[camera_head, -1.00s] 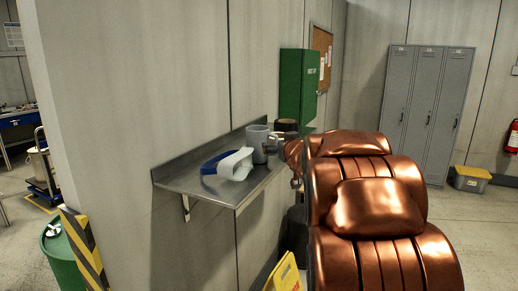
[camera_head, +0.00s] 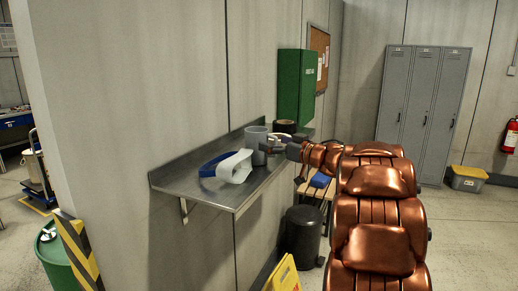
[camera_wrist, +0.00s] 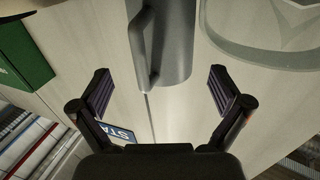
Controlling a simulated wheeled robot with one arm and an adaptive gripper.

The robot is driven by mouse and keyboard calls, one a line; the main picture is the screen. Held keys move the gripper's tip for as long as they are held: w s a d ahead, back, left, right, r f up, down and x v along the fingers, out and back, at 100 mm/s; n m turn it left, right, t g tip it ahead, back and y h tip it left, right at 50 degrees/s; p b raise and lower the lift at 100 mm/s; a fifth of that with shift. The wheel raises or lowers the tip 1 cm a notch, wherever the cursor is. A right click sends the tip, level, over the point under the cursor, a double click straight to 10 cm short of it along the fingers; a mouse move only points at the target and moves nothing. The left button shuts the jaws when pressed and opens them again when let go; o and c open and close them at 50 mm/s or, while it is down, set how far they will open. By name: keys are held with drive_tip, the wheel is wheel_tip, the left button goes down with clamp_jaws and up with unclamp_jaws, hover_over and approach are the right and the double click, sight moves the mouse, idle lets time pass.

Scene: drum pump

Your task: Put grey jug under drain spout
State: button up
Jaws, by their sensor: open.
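The grey jug (camera_head: 255,138) stands upright on a steel wall shelf (camera_head: 190,186). My gripper (camera_head: 268,149) is at the shelf's right side, close beside the jug. In the wrist view the jug (camera_wrist: 176,45) with its handle (camera_wrist: 139,45) lies ahead of my gripper (camera_wrist: 160,90), between the lines of the two spread fingers. The fingers are open and empty, and do not appear to touch the jug. No drain spout can be made out in these views.
A clear visor with a blue band (camera_head: 236,166) lies on the shelf left of the jug. Behind are a dark round object (camera_head: 286,127) and a green cabinet (camera_head: 296,88). Below are a black bin (camera_head: 303,235) and a yellow sign (camera_head: 282,275). A green drum (camera_head: 57,258) stands left.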

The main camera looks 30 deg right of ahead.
sight(266, 139)
drive_tip(key=shift+a+p+x, duration=0.1)
drive_tip(key=shift+p+x, duration=0.3)
drive_tip(key=shift+x, duration=1)
drive_tip(key=shift+a+p+x, duration=0.15)
drive_tip(key=shift+p+x, duration=0.25)
drive_tip(key=shift+x, duration=0.95)
drive_tip(key=shift+s+r, duration=0.1)
drive_tip(key=shift+r, duration=0.1)
drive_tip(key=shift+r, duration=0.15)
drive_tip(key=c, duration=1.3)
